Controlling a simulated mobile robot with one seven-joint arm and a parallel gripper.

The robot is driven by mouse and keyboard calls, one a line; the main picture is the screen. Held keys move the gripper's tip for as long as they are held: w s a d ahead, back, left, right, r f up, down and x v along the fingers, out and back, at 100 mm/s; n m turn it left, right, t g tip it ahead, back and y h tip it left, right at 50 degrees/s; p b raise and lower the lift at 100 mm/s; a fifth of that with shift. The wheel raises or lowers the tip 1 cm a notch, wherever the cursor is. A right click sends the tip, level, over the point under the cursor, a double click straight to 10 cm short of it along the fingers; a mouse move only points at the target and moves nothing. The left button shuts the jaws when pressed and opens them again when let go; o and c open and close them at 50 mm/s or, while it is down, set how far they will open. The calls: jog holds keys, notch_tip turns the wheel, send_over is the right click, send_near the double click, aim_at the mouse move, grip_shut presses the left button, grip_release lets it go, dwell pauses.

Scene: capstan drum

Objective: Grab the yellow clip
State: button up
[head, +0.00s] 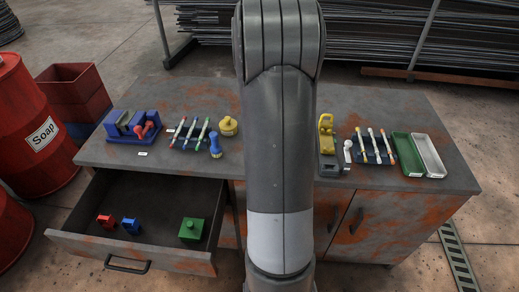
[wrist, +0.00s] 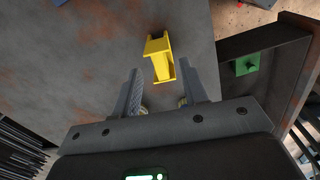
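In the wrist view a yellow clip-like piece (wrist: 160,58), shaped like a short beam with wider ends, shows over the grey worktop. My gripper (wrist: 160,80) is open, with one finger on each side of the near end of this piece. Gaps show between the piece and both fingers, so it is not gripped. In the head view my arm covers the middle of the worktop, and the gripper and this piece are hidden there. Another yellow piece (head: 326,133) stands right of my arm on a dark base.
The worktop (head: 400,105) holds a blue holder (head: 132,126), several pens on racks, a yellow round knob (head: 228,126), a green tray (head: 407,153) and a white tray (head: 429,154). An open drawer (head: 150,235) at front left holds red, blue and green blocks. Red barrels stand left.

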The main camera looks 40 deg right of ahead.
jog(key=f, duration=0.4)
jog(key=shift+w+a+f, duration=0.15)
jog(key=shift+w+f, duration=0.15)
jog(key=shift+f, duration=0.1)
jog(key=shift+c, duration=0.6)
grip_shut()
